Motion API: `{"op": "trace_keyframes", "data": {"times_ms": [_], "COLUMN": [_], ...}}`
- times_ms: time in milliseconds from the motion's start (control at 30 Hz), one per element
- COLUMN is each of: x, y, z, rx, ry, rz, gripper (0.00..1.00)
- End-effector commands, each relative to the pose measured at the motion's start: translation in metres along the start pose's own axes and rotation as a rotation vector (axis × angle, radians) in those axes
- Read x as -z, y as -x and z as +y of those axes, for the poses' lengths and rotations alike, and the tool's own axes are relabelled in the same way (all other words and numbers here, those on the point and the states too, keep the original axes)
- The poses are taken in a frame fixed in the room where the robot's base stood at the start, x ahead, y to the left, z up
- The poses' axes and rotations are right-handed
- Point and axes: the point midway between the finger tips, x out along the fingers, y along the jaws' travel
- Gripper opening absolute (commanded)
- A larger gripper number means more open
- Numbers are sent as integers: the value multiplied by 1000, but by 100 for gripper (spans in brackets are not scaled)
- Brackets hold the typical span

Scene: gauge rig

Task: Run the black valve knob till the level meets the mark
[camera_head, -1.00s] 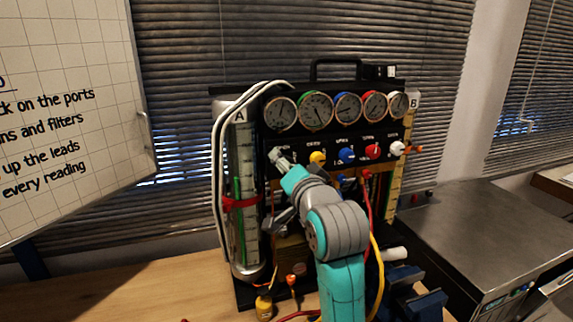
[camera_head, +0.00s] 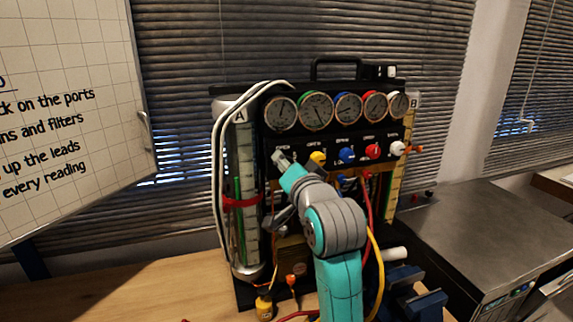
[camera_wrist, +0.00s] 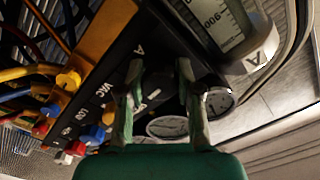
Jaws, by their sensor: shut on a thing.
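The black valve knob (camera_wrist: 155,86) sits between the fingers of my gripper (camera_wrist: 158,72) in the wrist view, and the gripper is shut on it. Its pale pointer line shows. In the head view my gripper (camera_head: 279,157) is at the left end of the knob row and hides the knob. The level tube (camera_head: 247,150), marked A, stands upright at the panel's left with a scale. A green column (camera_head: 239,215) shows in it, its top above a red band (camera_head: 241,202). I cannot tell whether that band is the mark. The tube's scale also shows in the wrist view (camera_wrist: 222,22).
Yellow (camera_head: 318,158), blue (camera_head: 347,155), red (camera_head: 373,151) and white (camera_head: 397,148) knobs run right of my gripper. Round gauges (camera_head: 315,110) sit above. Hoses and my arm cover the panel's lower front. Bare wooden bench (camera_head: 130,292) lies at left.

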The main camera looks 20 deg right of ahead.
Motion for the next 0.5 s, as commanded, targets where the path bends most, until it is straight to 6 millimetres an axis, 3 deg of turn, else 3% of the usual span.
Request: {"op": "trace_keyframes", "data": {"times_ms": [500], "x": [0], "y": [0], "z": [0], "rx": [-1], "ry": [379], "rz": [-1], "gripper": [0]}}
